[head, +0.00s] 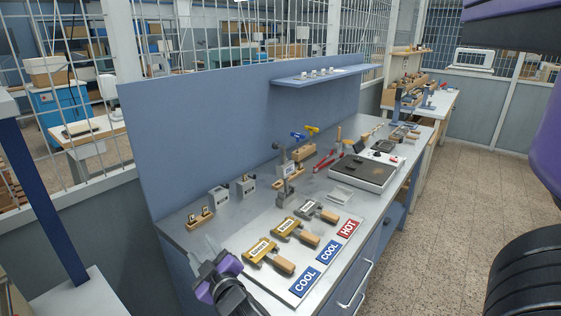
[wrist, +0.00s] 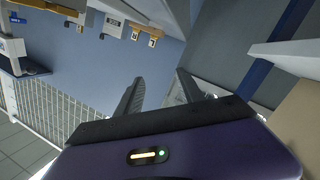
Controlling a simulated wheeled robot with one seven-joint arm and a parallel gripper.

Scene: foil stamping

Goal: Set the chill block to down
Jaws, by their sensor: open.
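I cannot tell for sure which part is the chill block. Two small grey metal blocks stand on the bench near the back panel: a left one (head: 219,197) and a right one (head: 245,185). A grey upright press-like stand (head: 285,168) with a small label is to their right. My gripper (head: 207,248) is at the bench's near left corner, open and empty, apart from these blocks. In the wrist view its fingers (wrist: 160,90) are spread with nothing between them, and a grey block (wrist: 112,26) shows near the top.
A wooden holder (head: 200,218) with small pieces stands by my gripper. Several wood-handled tools (head: 284,228) lie on a pale board with COOL signs (head: 305,281) and a HOT sign (head: 348,229). A dark flat plate unit (head: 362,172) is further right. A blue panel (head: 200,130) closes the back.

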